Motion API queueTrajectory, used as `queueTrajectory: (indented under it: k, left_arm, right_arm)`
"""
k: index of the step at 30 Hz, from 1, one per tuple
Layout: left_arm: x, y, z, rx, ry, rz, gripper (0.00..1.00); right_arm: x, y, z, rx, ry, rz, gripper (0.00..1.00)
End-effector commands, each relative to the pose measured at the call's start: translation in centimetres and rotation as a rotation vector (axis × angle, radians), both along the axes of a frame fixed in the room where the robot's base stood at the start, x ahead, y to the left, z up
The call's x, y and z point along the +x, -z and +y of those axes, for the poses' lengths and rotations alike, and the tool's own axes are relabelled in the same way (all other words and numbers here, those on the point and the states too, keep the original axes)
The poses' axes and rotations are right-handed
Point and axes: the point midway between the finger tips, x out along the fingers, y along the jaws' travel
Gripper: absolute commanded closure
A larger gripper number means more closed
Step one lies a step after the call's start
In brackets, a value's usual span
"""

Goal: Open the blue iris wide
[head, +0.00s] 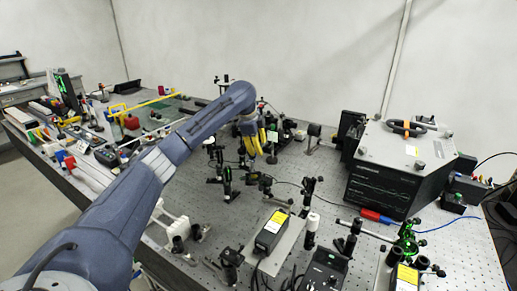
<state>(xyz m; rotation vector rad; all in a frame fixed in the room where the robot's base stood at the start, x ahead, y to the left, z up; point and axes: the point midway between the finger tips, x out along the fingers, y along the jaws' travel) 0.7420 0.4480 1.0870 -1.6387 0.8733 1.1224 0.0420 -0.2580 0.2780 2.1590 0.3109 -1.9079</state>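My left gripper (257,148) has yellow fingers and points down among the small black optics mounts in the middle of the bench. Its fingers are small and close together here, so I cannot tell whether they are open or shut, or whether they touch a mount. I cannot make out a blue iris; it may be hidden by my arm or be too small to tell from the dark posts. A dark post mount (227,182) stands in front of the gripper, and other dark mounts (271,140) stand just right of it. My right gripper is not in view.
The perforated metal bench (340,185) is crowded with posts. A large black and grey instrument box (385,183) stands at the right, with a red and blue tool (377,216) before it. Yellow-labelled boxes (271,232) sit at the front. Cables cross the right side.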

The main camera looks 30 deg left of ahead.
Motion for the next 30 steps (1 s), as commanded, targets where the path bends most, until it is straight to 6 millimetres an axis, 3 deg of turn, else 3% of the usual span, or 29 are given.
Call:
queueTrajectory:
  k: [16, 21, 30]
  left_arm:
    - [-2.9, -8.4, 0.5, 0.000, 0.001, -0.003, 0.65]
    - [-3.4, -9.8, 0.5, 0.001, 0.001, -0.001, 0.65]
    - [-3.6, -10.3, 0.5, -0.001, 0.000, 0.000, 0.65]
  right_arm:
    - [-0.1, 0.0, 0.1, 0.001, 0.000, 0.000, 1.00]
    - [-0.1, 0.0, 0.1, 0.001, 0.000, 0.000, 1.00]
    - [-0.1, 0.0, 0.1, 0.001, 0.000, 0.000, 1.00]
